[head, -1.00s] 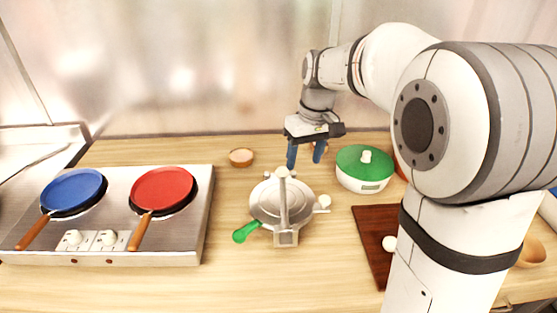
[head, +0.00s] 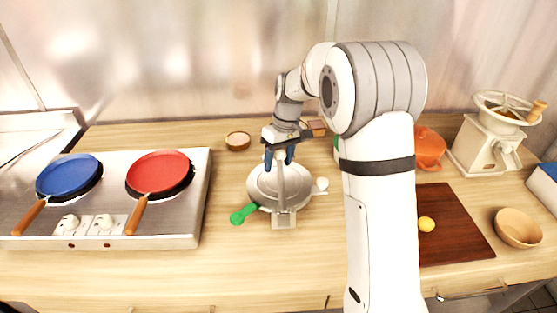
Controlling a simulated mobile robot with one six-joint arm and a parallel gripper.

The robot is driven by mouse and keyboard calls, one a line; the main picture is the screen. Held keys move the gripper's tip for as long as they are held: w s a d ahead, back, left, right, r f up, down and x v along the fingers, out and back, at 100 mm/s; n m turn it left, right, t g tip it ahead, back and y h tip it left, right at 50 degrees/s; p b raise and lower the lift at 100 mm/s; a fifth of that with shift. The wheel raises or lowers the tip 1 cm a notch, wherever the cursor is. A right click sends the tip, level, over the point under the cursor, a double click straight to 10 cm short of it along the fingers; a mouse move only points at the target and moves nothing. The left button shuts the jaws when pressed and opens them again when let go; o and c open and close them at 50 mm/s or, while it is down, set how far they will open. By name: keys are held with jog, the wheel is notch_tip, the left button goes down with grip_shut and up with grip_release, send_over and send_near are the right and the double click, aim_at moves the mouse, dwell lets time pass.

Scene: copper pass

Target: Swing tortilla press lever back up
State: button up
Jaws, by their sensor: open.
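The grey metal tortilla press (head: 262,188) stands on the counter, with a green handle (head: 243,214) at its front left and a pale knob (head: 322,184) at its right. Its lever (head: 281,188) shows as a bar across the round plate, from the front bracket to the far side. I cannot tell its exact tilt from here. My gripper (head: 279,160) is open, its two blue fingers pointing down at the far end of the lever, one on each side in the picture. Whether they touch it is unclear.
A griddle stove (head: 200,190) with a blue pan (head: 68,174) and a red pan (head: 160,172) is at left. A small bowl (head: 238,140) stands behind the press. My arm covers the counter at right, beside a dark board (head: 455,225) with a yellow ball (head: 426,224).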

jog(key=shift+f, duration=0.25)
grip_shut()
dwell(0.5)
